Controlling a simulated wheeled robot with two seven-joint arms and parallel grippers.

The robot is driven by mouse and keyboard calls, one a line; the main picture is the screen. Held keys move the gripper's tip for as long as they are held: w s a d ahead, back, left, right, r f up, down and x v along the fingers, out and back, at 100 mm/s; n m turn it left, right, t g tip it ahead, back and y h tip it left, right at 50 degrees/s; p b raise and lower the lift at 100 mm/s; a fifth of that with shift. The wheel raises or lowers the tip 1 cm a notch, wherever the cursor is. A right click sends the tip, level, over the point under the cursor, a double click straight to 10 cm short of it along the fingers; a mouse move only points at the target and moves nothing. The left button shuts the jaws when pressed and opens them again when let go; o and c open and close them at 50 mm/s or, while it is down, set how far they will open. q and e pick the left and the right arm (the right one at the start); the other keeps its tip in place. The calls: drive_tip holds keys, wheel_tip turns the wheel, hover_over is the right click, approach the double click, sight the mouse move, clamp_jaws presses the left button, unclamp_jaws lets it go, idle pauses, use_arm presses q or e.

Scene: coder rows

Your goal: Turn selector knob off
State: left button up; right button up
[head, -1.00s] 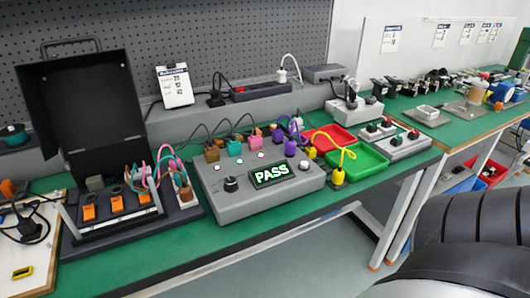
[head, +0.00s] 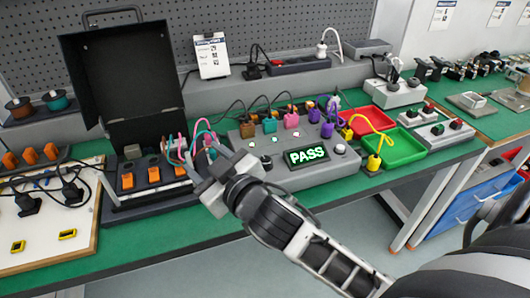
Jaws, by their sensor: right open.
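The grey tester box (head: 325,173) sits on the green bench, its screen (head: 306,155) lit with a green "PASS". The black selector knob, which stood at the left of its top in the earlier frame, is now hidden behind my right gripper. My right gripper (head: 207,162) is open, its fingers over the box's left end. I cannot tell whether it touches the knob. A white round button (head: 340,149) shows at the right of the screen. My left gripper is not in view.
An open black case (head: 120,85) with orange switches stands left of the box, with pink and teal cables close to my fingers. Coloured plugs (head: 270,124) line the box's back. Red (head: 363,121) and green (head: 396,147) trays lie to the right.

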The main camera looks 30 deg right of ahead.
drive_tip(key=w+a+r+n+g+y, duration=0.1)
drive_tip(key=a+r+n+y, duration=1.1)
drive_tip(key=r+n+y, duration=0.25)
drive_tip(key=n+g+h, duration=0.9)
drive_tip(key=g+h, duration=0.7)
drive_tip(key=h, duration=0.1)
approach(265, 159)
drive_tip(key=shift+n, duration=0.25)
drive_tip(key=f, duration=0.3)
drive_tip(key=f+p, duration=0.1)
drive_tip(key=f, duration=0.4)
drive_tip(key=shift+s+d+f, duration=0.15)
drive_tip(key=shift+s+f, duration=0.15)
